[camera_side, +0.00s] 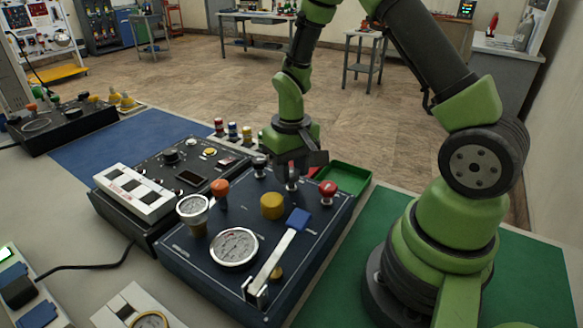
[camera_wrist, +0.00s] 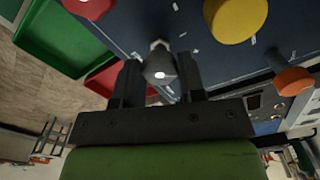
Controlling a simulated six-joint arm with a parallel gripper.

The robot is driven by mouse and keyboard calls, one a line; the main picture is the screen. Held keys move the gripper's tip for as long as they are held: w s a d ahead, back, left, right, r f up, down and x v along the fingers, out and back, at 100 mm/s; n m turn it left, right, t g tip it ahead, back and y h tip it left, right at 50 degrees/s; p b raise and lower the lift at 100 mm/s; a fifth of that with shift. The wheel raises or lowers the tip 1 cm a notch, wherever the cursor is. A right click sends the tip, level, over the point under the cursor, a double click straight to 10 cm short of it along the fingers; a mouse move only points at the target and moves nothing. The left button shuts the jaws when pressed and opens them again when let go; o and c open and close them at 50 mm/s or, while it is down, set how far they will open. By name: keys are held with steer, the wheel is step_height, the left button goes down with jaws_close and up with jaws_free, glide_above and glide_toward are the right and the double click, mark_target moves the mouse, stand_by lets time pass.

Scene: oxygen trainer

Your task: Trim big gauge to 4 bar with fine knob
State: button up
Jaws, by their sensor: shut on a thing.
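My gripper (camera_side: 293,162) points down at the far edge of the blue panel (camera_side: 185,262). In the wrist view its two fingers (camera_wrist: 161,80) are shut on a small dark grey knob (camera_wrist: 160,66) with a white dot, one finger on each side. I take this as the fine knob; no label is readable. In the side view the gripper mostly covers it. The big gauge (camera_side: 234,248) is a round white dial at the panel's front left. Its needle is too small to read.
Near the gripper stand a red knob (camera_side: 328,188), a yellow knob (camera_side: 272,205), an orange knob (camera_side: 219,187) and a dark knob (camera_side: 260,163). A blue-handled lever (camera_side: 297,220) slants over the panel. A smaller gauge (camera_side: 193,207) stands left. A green tray (camera_side: 346,178) lies behind.

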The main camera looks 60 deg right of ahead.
mark_target(291, 172)
steer(key=shift+m, duration=0.6)
steer(key=o, duration=0.9)
steer(key=shift+o, duration=0.2)
steer(key=shift+r, duration=0.1)
step_height(291, 172, up, 10)
